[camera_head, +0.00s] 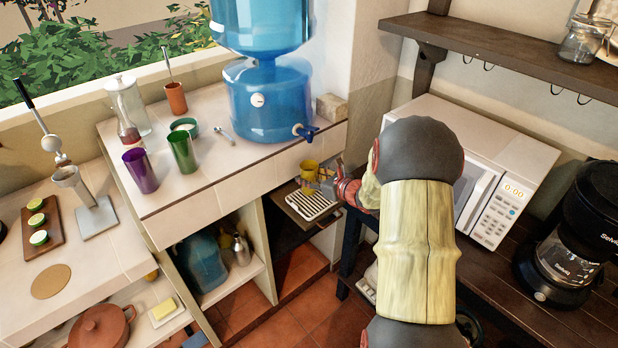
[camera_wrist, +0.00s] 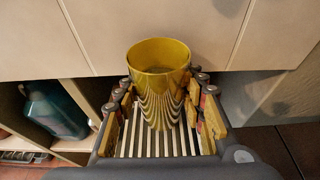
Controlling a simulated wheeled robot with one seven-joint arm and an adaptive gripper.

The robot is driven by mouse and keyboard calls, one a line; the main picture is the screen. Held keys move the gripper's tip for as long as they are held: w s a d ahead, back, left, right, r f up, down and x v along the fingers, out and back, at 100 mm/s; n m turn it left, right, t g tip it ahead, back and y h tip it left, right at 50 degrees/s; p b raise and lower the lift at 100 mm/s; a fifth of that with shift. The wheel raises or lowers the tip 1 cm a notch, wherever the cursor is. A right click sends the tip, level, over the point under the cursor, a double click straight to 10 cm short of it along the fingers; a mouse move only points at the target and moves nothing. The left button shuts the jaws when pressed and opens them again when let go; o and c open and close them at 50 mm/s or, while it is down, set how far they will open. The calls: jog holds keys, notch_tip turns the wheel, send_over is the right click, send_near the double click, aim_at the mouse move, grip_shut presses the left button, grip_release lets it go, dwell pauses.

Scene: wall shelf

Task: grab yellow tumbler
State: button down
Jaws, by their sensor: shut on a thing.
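The yellow tumbler (camera_wrist: 158,85) is a shiny, open-topped metal cup. In the wrist view it stands between the two fingers of my gripper (camera_wrist: 160,108), which is shut on it. In the head view the tumbler (camera_head: 309,170) shows small at the front of the tiled counter, above a slatted drip tray (camera_head: 312,203). My gripper (camera_head: 328,180) reaches it from the right, and my arm hides part of the scene. The slats also show below the tumbler in the wrist view. I cannot tell whether the tumbler's base touches the tray.
A purple tumbler (camera_head: 140,170) and a green tumbler (camera_head: 182,152) stand on the tiled counter (camera_head: 215,185). A blue water dispenser (camera_head: 270,100) stands behind, its tap (camera_head: 306,131) near the counter edge. A microwave (camera_head: 500,165) and a coffee maker (camera_head: 575,240) stand at right.

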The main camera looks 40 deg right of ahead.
aim_at(315, 171)
jog(key=shift+r+p, duration=0.75)
jog(key=shift+r, duration=0.8)
jog(key=s+a+r+p, duration=0.5)
jog(key=s+r, duration=0.4)
jog(key=s, duration=0.3)
jog(key=shift+a+r, duration=0.15)
jog(key=shift+a, duration=0.55)
